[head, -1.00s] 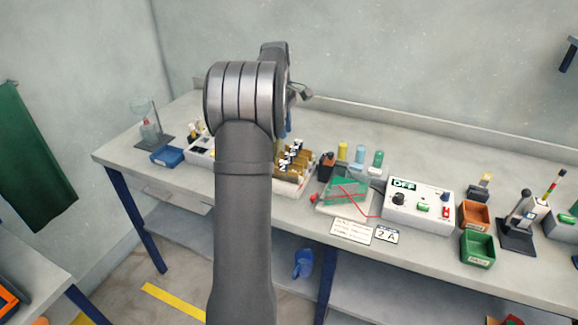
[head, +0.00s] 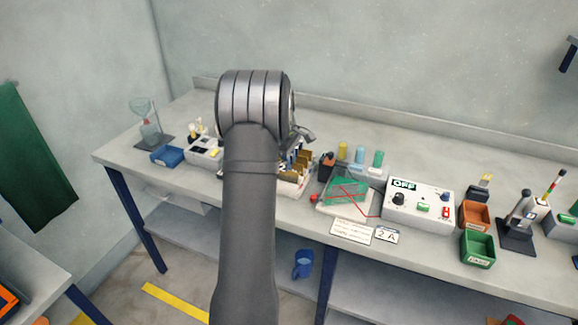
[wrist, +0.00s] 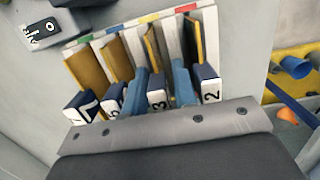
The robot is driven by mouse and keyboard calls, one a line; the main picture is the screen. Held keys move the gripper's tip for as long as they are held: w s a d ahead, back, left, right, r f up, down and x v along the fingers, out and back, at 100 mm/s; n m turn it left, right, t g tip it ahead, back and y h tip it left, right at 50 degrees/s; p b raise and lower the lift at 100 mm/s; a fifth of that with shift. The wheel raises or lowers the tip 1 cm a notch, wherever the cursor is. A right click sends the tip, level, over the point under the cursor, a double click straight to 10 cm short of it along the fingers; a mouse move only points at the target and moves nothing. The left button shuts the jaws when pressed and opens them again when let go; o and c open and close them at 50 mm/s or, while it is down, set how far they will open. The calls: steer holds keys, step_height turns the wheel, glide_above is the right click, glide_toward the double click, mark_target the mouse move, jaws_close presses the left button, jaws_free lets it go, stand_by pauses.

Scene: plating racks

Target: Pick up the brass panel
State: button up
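Several brass panels stand in a white rack with a coloured strip (wrist: 147,19) in the wrist view. My gripper (wrist: 160,74) has blue fingers, open, one on each side of the brass panel tagged 3 (wrist: 153,46). A small gap shows beside the thin plate; whether a finger touches the tag (wrist: 157,98) is unclear. The panel is upright in its slot.
Neighbouring panels tagged 5 (wrist: 117,58) and 2 (wrist: 195,45) stand close to the fingers. Right of the rack are a green board (head: 345,190), several bottles and a control box reading OFF (head: 420,207). A blue tray (head: 166,155) lies to the left.

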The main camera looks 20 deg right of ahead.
mark_target(292, 154)
steer(key=shift+c, duration=0.4)
jaws_close()
steer(key=shift+r, duration=0.5)
steer(key=r, duration=0.3)
steer(key=shift+s+d+r, duration=0.15)
steer(key=shift+d+r, duration=0.05)
steer(key=shift+r, duration=0.15)
steer(key=s+d+r, duration=0.5)
steer(key=s+r, duration=0.1)
steer(key=s, duration=0.3)
steer(key=shift+s+d+r, duration=0.2)
steer(key=shift+s+d, duration=0.1)
steer(key=shift+d, duration=0.05)
